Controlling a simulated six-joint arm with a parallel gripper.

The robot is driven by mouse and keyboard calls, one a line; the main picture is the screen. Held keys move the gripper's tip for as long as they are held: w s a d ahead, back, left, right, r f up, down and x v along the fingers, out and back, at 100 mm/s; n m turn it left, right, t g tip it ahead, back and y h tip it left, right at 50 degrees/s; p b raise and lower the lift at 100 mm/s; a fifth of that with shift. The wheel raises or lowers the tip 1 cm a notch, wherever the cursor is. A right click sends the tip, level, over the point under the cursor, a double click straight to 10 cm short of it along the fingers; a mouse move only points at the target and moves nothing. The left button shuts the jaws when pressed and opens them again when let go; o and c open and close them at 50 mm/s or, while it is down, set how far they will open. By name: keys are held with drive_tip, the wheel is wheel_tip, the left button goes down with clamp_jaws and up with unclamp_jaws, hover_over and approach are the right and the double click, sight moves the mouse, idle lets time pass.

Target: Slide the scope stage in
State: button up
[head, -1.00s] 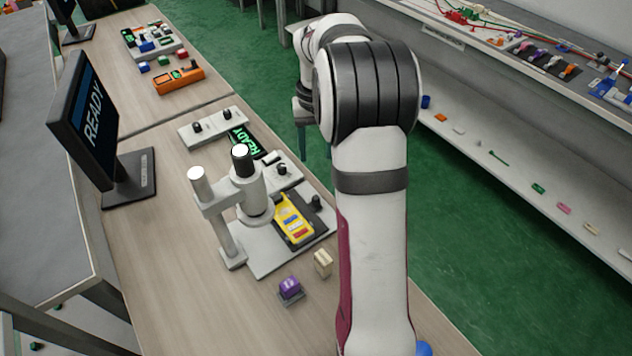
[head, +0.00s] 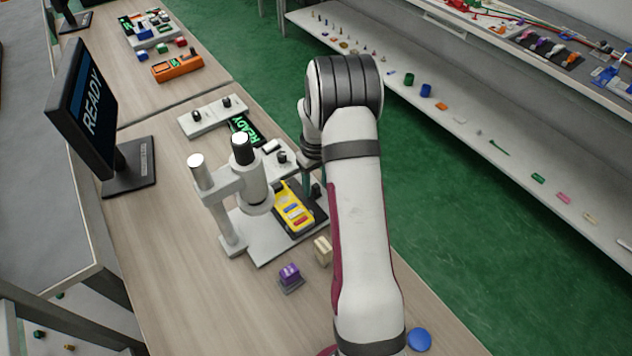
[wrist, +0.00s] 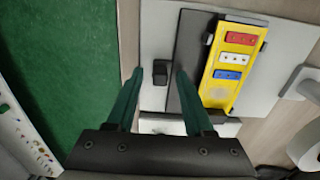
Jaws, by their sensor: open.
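The microscope (head: 250,185) stands on a light grey base (head: 250,240) on the bench. Its black stage plate (wrist: 187,60) carries a yellow holder (head: 293,208) with red, white and blue pieces; the holder also shows in the wrist view (wrist: 240,40). A black knob (wrist: 161,69) stands on a flat grey strip beside the stage plate. My gripper (wrist: 159,76) is open, its two green fingers on either side of the knob in the picture, with gaps to both. I cannot tell their height relative to it. In the head view my arm partly hides the gripper and knob.
A purple block (head: 290,273) and a cream block (head: 322,250) stand near the base. A grey panel with black knobs (head: 212,115) and a monitor reading READY (head: 85,125) are farther left. Green floor lies beyond the bench's right edge.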

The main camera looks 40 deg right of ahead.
drive_tip(key=shift+c, duration=0.3)
clamp_jaws()
idle(1.1)
drive_tip(key=shift+a, duration=0.1)
